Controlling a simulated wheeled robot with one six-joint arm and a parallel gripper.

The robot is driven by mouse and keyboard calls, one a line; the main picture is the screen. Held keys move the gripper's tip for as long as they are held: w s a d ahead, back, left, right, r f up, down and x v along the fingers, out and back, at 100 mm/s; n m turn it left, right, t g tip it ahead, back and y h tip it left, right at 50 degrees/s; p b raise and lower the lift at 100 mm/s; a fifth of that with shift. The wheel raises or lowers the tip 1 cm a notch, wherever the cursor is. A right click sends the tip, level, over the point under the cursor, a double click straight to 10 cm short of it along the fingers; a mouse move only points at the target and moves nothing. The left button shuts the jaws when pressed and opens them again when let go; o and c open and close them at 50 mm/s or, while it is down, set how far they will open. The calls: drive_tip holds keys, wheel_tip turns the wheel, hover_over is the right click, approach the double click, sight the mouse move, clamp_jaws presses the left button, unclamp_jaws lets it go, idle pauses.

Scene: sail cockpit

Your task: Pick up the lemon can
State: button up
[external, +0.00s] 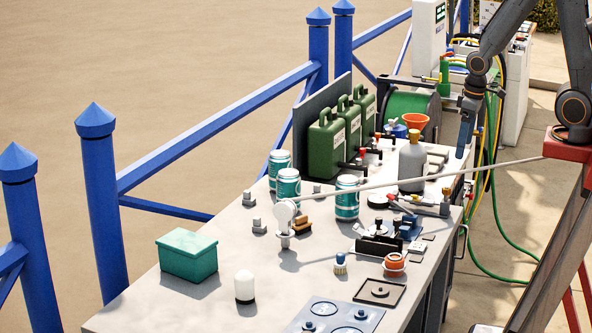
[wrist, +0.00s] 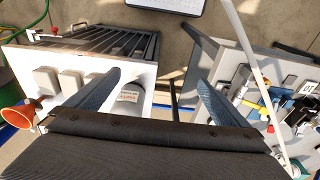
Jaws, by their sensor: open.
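Three teal-and-white cans stand upright on the grey workbench in the external view: a rear can (external: 279,168), a middle can (external: 288,186) and a right can (external: 347,198). Their labels are too small to read, so I cannot tell which is the lemon can. My gripper (external: 463,150) hangs pointing down at the upper right, well to the right of the cans and apart from them. In the wrist view my gripper (wrist: 156,82) has its two blue fingers spread wide with nothing between them. No can is clearly recognisable in the wrist view.
Green jerrycans (external: 342,130), a grey bottle (external: 412,160) and an orange funnel (external: 415,121) stand behind the cans. A thin pale rod (external: 430,176) crosses above the bench. A teal box (external: 188,254) sits front left. Small tools crowd the bench's right side.

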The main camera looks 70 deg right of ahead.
idle(0.3)
drive_tip(key=c, duration=0.7)
drive_tip(key=w+a+f+n+b, duration=0.1)
drive_tip(key=w+a+b, duration=0.3)
drive_tip(key=w, duration=1.1)
drive_tip(key=w+a+f+n+t+y+b, duration=0.1)
drive_tip(key=w+a+n+b, duration=0.2)
drive_tip(key=w+a, duration=0.8)
drive_tip(key=w+a+f+n+t+y+b, duration=0.1)
drive_tip(key=w+a+b, duration=0.4)
drive_tip(key=w, duration=1.5)
drive_tip(key=shift+w+a+n, duration=0.2)
drive_tip(key=shift+a+n, duration=0.7)
drive_tip(key=shift+a, duration=0.4)
drive_tip(key=shift+w+a+f, duration=0.15)
drive_tip(key=shift+f, duration=0.05)
drive_tip(key=shift+y, duration=0.3)
drive_tip(key=shift+p+x, duration=0.7)
drive_tip(key=shift+x, duration=2.85)
